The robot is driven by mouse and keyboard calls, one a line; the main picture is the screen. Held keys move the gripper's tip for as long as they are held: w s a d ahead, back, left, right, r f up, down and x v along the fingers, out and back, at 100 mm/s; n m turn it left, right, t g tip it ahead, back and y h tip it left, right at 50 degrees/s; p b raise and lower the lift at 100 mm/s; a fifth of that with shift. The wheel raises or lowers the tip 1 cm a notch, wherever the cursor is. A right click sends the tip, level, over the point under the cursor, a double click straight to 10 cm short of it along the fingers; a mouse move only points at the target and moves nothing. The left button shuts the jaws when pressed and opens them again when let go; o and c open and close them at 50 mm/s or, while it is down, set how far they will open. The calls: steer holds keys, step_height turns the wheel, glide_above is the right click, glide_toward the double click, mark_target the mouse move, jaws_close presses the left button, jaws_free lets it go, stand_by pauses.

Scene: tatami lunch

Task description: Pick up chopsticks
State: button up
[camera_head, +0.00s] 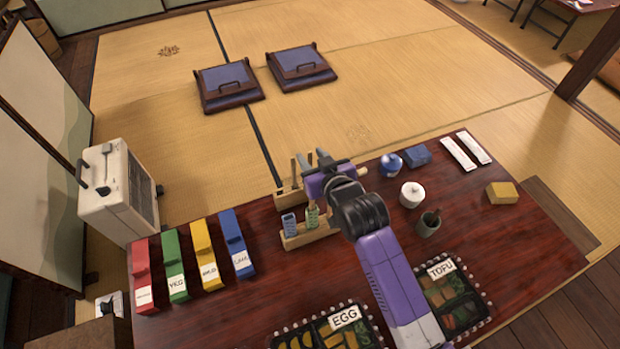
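My gripper (315,168) is over the far edge of the dark red table (240,305), above a wooden holder (310,237). My arm and wrist cover part of the holder. I cannot tell whether the gripper's fingers are apart or closed on anything. Thin upright wooden sticks (294,172) show just left of the gripper; they may be chopsticks or part of the holder. A blue item (289,224) and a green item (312,215) stand in the holder. Two slim white packets (458,153) lie at the table's far right; their contents are hidden.
Red, green, yellow and blue labelled cases (141,275) lie at left. Trays marked EGG (345,316) and TOFU (441,269) are near the front. A white pot (411,195), a grey cup (428,223) and a yellow block (502,194) stand at right.

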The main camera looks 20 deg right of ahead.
steer(key=shift+w+f, duration=0.25)
steer(key=shift+w, duration=0.4)
jaws_close()
step_height(320, 180, up, 28)
steer(key=p, duration=1.6)
steer(key=shift+r, duration=0.25)
steer(key=shift+s+p, duration=0.15)
steer(key=shift+p, duration=0.15)
